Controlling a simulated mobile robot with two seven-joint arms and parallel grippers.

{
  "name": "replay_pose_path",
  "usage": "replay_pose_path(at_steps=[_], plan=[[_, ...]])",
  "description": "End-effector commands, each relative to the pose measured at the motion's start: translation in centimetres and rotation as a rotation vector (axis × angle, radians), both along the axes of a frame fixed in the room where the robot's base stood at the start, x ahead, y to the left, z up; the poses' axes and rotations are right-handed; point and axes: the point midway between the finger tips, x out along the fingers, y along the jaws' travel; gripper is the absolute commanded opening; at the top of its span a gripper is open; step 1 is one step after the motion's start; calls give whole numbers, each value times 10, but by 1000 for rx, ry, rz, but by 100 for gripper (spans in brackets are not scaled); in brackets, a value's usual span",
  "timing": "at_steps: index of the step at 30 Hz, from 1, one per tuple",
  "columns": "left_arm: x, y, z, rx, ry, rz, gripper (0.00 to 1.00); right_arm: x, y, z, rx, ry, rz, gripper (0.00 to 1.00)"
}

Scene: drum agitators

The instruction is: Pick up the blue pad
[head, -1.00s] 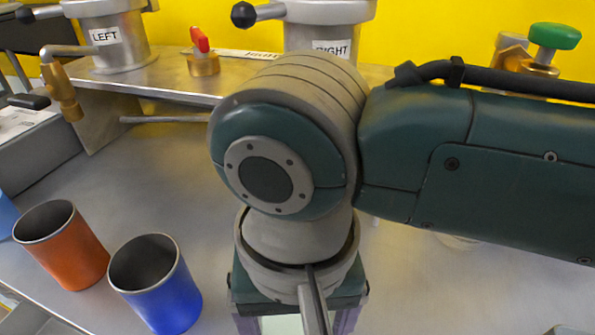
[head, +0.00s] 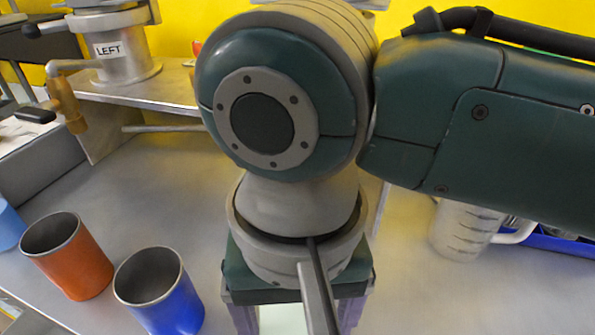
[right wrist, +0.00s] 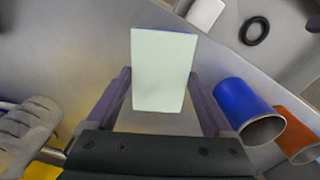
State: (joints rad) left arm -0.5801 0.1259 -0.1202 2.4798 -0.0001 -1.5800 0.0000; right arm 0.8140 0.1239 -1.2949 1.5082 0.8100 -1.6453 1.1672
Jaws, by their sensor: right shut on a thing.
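The pad (right wrist: 163,70) shows in the right wrist view as a pale mint-white rectangle with a thin blue strip along its top edge. My right gripper (right wrist: 160,84) has its purple fingers on both sides of the pad and is shut on it. A pale part of the pad also shows at the bottom of the head view (head: 286,321), between the fingers below my right wrist. The rest of it is cut off there. My left gripper is in neither view.
An orange cup (head: 67,260) and a blue cup (head: 165,295) stand left of my right gripper. A measuring jug (head: 462,230) stands at right by a blue tray (head: 555,240). The vessel labelled LEFT (head: 115,55) stands on the back shelf. A black ring (right wrist: 255,31) lies at upper right in the wrist view.

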Motion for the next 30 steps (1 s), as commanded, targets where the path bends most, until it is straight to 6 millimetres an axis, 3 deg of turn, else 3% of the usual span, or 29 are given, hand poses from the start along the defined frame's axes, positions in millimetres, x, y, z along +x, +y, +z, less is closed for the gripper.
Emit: replay_pose_path(at_steps=[1,9,15,20,25,30], plan=[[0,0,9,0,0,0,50,1,1,18,4,-4,1,24],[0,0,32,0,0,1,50,1,2,101,5,-4,3,24],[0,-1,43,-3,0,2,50,1,1,144,2,-4,3,24],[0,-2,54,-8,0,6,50,3,-3,166,0,-3,-1,24],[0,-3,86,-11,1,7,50,20,-36,212,-4,-7,-7,24],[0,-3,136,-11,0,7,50,41,-95,293,-3,-10,-27,24]])
